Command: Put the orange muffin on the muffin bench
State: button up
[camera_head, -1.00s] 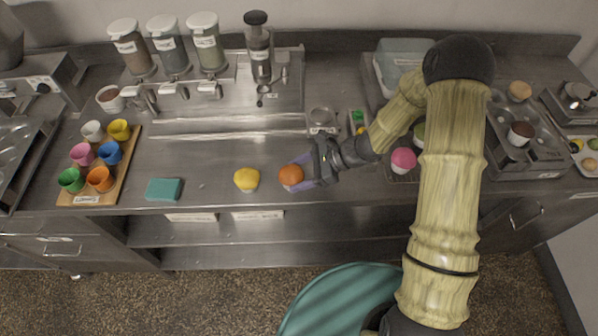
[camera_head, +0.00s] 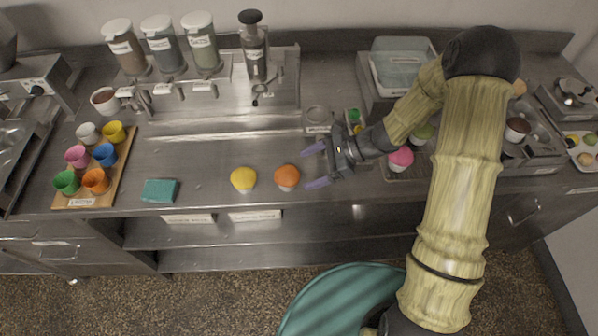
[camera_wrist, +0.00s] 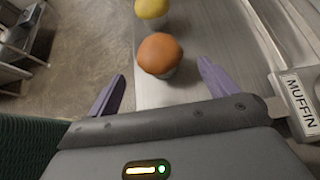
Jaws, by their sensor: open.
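The orange muffin (camera_head: 287,176) stands upright on the steel counter, to the right of a yellow muffin (camera_head: 243,179). My gripper (camera_head: 317,166) is open and empty just to the right of the orange muffin, its purple fingers pointing left and apart from it. In the wrist view the orange muffin (camera_wrist: 160,55) is ahead of the open fingers (camera_wrist: 160,88), with the yellow muffin (camera_wrist: 152,10) beyond it. A label reading "MUFFIN" (camera_wrist: 301,94) shows at the right of the wrist view. I cannot tell for sure which surface is the muffin bench.
A wooden board (camera_head: 107,187) with several coloured cups is at the left, near a teal sponge (camera_head: 160,190). Dispensers (camera_head: 201,45) stand at the back. A pink-topped muffin (camera_head: 400,158) sits right of my gripper. The counter's front edge is close to the muffins.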

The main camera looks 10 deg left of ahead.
jog(key=v, duration=0.7)
jog(key=shift+b, duration=0.3)
jog(key=s+d+r+n+t+h, duration=0.2)
jog(key=s+d+r+n+h, duration=0.1)
jog(key=s+d+n+h, duration=0.2)
jog(key=s+d+r+n+t+h, duration=0.3)
jog(key=s+d+r+n+h, duration=0.1)
jog(key=d+n, duration=0.5)
jog(key=shift+s+d+r+n+h, duration=0.2)
jog(key=shift+s+d+n+h, duration=0.3)
jog(key=shift+s+h, duration=0.5)
jog(key=shift+w, duration=0.15)
